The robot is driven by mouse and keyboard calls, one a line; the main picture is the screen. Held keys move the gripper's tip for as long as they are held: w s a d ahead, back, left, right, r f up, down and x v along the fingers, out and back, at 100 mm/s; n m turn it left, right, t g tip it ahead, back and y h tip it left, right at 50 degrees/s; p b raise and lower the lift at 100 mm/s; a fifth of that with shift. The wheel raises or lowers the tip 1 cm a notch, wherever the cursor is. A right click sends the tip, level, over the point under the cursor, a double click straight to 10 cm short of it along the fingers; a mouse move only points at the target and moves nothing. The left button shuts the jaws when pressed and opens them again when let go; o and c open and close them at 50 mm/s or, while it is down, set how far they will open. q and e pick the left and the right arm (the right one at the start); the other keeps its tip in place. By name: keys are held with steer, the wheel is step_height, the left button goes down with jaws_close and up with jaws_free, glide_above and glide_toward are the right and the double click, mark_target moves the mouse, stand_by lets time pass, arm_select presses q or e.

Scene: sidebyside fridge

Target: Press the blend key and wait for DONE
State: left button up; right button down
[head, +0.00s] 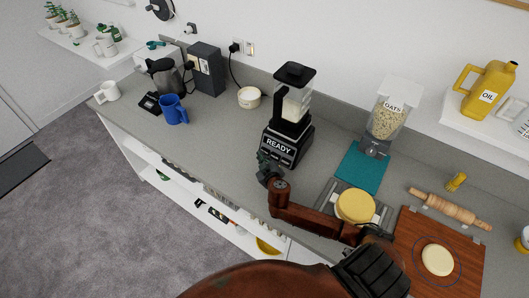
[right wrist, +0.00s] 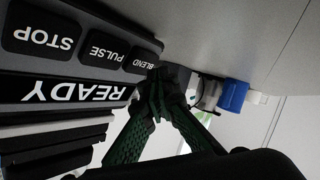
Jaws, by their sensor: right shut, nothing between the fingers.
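The blender (head: 288,125) stands on the grey counter with its lid on and pale contents in its jar. Its display (head: 279,146) reads READY; the same word shows upside down in the right wrist view (right wrist: 80,92). There the STOP key (right wrist: 45,38), PULSE key (right wrist: 106,52) and BLEND key (right wrist: 143,64) sit in a row. My right gripper (head: 268,163) is shut and empty at the blender's front left. In the right wrist view its green fingertips (right wrist: 157,82) are right beside the BLEND key; I cannot tell whether they touch it. My left gripper is out of view.
A blue mug (head: 173,110), a kettle (head: 165,76) and a white bowl (head: 249,97) stand left of the blender.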

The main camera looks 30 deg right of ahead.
steer(key=shift+d, duration=0.1)
steer(key=shift+w+d+f, duration=0.15)
steer(key=shift+d+f, duration=0.05)
steer(key=shift+d, duration=0.05)
steer(key=shift+w+d+f, duration=0.1)
steer(key=shift+d+f, duration=0.05)
steer(key=shift+d, duration=0.25)
stand_by(1.1)
steer(key=shift+a, duration=0.1)
steer(key=shift+s+a+r, duration=0.3)
steer(key=shift+a+r, duration=0.05)
steer(key=shift+a, duration=0.3)
steer(key=shift+s+a+r+p, duration=0.25)
steer(key=shift+a+p, duration=0.15)
steer(key=shift+a, duration=0.15)
steer(key=shift+s+a+r+p, duration=0.2)
steer(key=shift+a+r+p, duration=0.15)
steer(key=shift+a, duration=0.2)
steer(key=shift+s+a+r+p, duration=0.2)
steer(key=shift+a+p, duration=0.25)
steer(key=shift+a, duration=0.1)
steer(key=shift+s+a+r, duration=0.15)
steer(key=shift+s+a, duration=0.05)
steer(key=shift+a, duration=0.25)
